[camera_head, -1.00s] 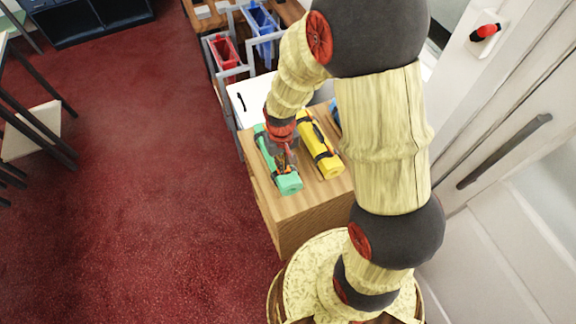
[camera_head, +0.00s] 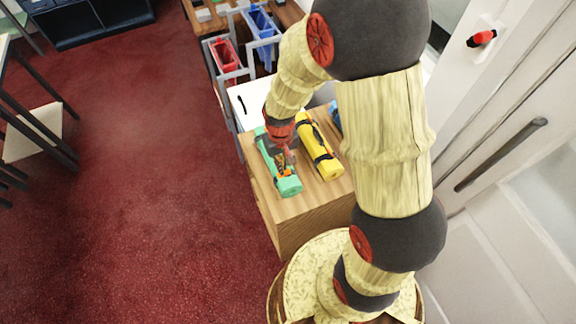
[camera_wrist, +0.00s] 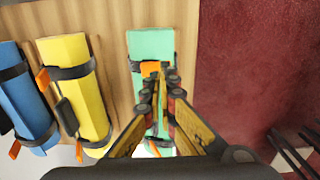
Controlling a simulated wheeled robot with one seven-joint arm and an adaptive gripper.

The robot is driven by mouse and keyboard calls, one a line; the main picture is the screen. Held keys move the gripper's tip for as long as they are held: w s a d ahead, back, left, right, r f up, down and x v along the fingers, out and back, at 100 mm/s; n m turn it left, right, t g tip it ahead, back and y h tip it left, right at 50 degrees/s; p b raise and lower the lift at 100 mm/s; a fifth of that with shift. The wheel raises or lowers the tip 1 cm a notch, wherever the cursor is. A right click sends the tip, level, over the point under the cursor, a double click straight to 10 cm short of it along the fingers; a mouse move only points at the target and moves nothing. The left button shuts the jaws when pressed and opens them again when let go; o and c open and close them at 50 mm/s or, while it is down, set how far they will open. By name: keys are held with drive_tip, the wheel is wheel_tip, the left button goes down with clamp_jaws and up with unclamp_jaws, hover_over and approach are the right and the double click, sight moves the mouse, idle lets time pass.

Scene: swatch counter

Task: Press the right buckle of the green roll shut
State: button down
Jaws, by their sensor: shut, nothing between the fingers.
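The green roll (camera_head: 290,186) lies on the wooden counter at the left of the row; it also shows in the wrist view (camera_wrist: 148,43). A dark strap crosses it near one end, with an orange buckle (camera_wrist: 151,69) on it. My gripper (camera_head: 289,160) is over the roll, its fingers shut and empty. In the wrist view my fingertips (camera_wrist: 162,76) point at the orange buckle and partly cover it. I cannot tell whether they touch it or whether the buckle is closed. The fingers hide much of the roll's other end.
The yellow roll (camera_head: 320,148) lies beside the green one, with dark straps and an orange tab (camera_wrist: 43,80). A blue roll (camera_wrist: 28,100) lies past it. Red (camera_head: 226,58) and blue (camera_head: 262,26) bins stand behind.

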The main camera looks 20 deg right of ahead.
wheel_tip(320, 180, up, 5)
drive_tip(key=p, duration=0.3)
drive_tip(key=shift+r+p, duration=0.2)
drive_tip(key=shift+p, duration=0.15)
drive_tip(key=shift+s, duration=0.1)
idle(0.3)
drive_tip(key=s+r+t+b, duration=0.2)
drive_tip(key=s+r, duration=0.5)
drive_tip(key=r, duration=0.5)
drive_tip(key=s+r+t+b, duration=0.3)
drive_tip(key=s+r, duration=0.3)
drive_tip(key=r, duration=0.6)
drive_tip(key=shift+s+d+t, duration=0.3)
drive_tip(key=shift+s+d, duration=0.05)
drive_tip(key=shift+s, duration=0.05)
drive_tip(key=shift+r, duration=0.1)
